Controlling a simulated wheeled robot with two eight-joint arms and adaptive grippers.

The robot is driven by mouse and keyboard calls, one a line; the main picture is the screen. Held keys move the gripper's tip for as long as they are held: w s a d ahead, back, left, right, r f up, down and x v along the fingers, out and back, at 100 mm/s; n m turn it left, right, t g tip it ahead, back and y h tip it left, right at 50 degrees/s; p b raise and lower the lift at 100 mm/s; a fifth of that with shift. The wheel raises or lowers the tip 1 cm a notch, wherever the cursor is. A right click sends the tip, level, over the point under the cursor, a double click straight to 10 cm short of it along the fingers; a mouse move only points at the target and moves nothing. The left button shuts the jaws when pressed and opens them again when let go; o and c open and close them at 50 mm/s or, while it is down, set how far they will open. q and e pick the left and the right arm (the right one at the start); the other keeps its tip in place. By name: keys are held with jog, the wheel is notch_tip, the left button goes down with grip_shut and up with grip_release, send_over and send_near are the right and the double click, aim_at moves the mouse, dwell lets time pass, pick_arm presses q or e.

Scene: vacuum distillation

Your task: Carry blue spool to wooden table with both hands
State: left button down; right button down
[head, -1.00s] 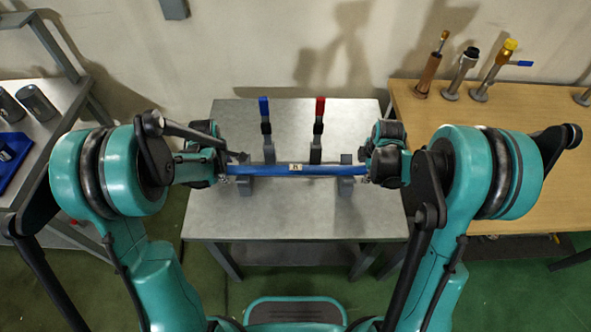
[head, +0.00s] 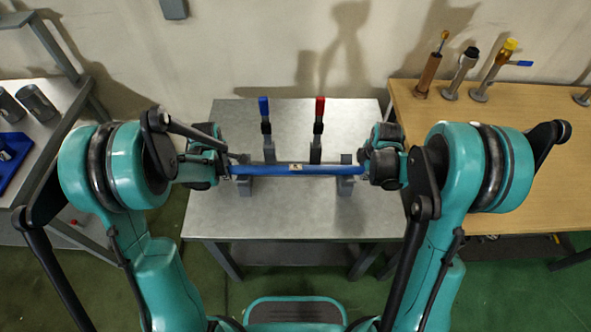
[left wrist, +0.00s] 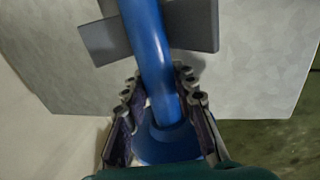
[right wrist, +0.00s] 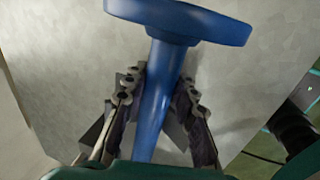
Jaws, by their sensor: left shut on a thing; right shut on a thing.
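The blue spool (head: 312,169) is a long blue pipe with a small pale label, lying level across the grey metal table in the head view. My left gripper (head: 232,169) is shut around the pipe near its left end; the left wrist view shows the pipe (left wrist: 150,50) between the fingers. My right gripper (head: 363,168) is shut around the pipe near its right end; a round blue flange (right wrist: 180,20) shows beyond its fingers. The wooden table (head: 500,150) stands to the right. I cannot tell whether the spool touches the grey supports below it.
Grey supports (head: 345,187) stand under the spool on the metal table (head: 300,215). Behind it stand upright handles, one blue (head: 264,107) and one red (head: 319,108). Several pipe fittings (head: 462,75) stand at the wooden table's back; its middle is clear.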

pick_arm(q)
jog(key=shift+r, duration=0.1)
pick_arm(e)
jog(key=shift+r, duration=0.1)
